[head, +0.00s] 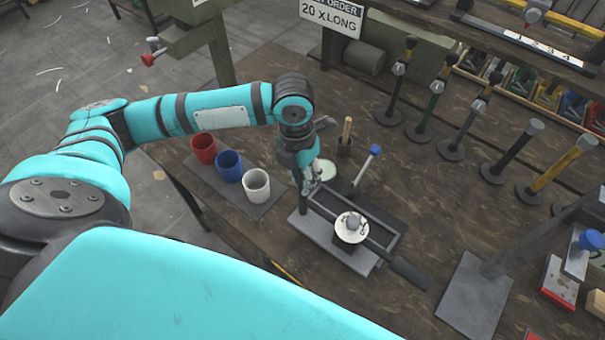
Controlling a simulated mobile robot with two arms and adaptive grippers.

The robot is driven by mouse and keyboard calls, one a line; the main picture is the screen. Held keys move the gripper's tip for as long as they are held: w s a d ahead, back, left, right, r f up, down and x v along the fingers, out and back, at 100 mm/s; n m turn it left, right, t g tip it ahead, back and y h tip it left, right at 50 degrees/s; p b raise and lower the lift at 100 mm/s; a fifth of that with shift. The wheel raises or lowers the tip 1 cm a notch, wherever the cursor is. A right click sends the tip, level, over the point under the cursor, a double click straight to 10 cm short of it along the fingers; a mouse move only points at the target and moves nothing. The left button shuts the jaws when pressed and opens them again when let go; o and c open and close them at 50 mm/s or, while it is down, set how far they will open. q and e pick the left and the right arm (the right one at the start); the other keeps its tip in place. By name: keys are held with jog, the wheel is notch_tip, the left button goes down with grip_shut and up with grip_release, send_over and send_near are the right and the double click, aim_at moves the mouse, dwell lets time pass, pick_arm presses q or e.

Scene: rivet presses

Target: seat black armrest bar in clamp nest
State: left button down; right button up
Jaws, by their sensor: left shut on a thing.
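The clamp nest (391,246) is a dark rectangular frame on a grey plate at the middle of the table. A round white-topped clamp part (351,224) stands over it. A long bar with a thick black end (409,272) lies across the nest, its black end sticking out at the lower right. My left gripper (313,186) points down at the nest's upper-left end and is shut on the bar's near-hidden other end. The fingertips are small and partly hidden, and I cannot tell whether the bar is fully down in the nest. My right gripper is not in view.
Red, blue and white cups (256,186) stand on a mat left of the nest. A blue-topped lever (367,165) rises behind it. Several upright bars on round bases (510,150) stand at the back right. A grey stand (475,298) is at the lower right.

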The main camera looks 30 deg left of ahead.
pick_arm(q)
jog(key=w+d+f, duration=0.1)
jog(key=w, duration=0.5)
jog(key=shift+w+f+b, duration=0.35)
jog(key=shift+w+f, duration=0.05)
dwell(0.6)
jog(key=shift+f+p, duration=0.15)
jog(key=shift+p, duration=0.15)
jog(key=shift+p, duration=0.5)
dwell(0.8)
